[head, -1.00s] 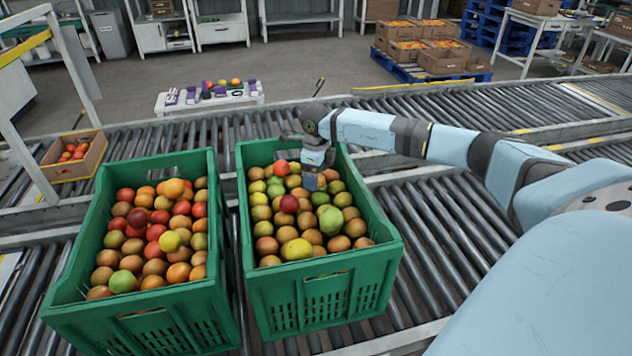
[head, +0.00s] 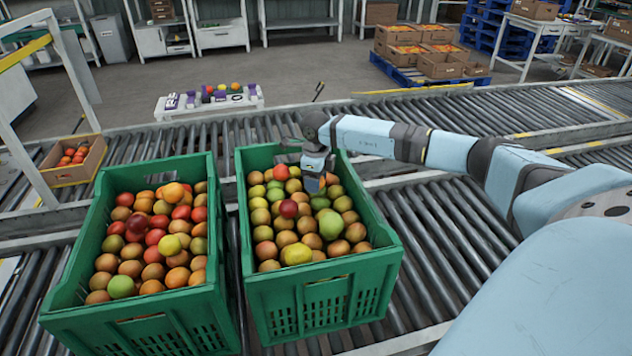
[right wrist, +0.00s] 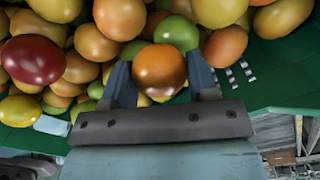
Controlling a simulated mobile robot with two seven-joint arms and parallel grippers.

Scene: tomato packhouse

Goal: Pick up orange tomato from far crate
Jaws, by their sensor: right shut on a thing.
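My right gripper (right wrist: 158,85) is shut on an orange tomato (right wrist: 159,68), which shows between its two fingers in the right wrist view. In the head view the right gripper (head: 314,182) points down into the back part of the right green crate (head: 322,298). Only a sliver of the held tomato may show there, as the gripper covers it. Many green, yellow, orange and red tomatoes fill this crate around the gripper. The left green crate (head: 140,318) also holds mixed tomatoes. My left gripper is not in view.
Both crates stand on a roller conveyor (head: 440,235). A cardboard box (head: 75,158) with red tomatoes is at the left. A white stand (head: 210,106) with small items is behind. Pallets with boxes (head: 425,55) stand at the far right.

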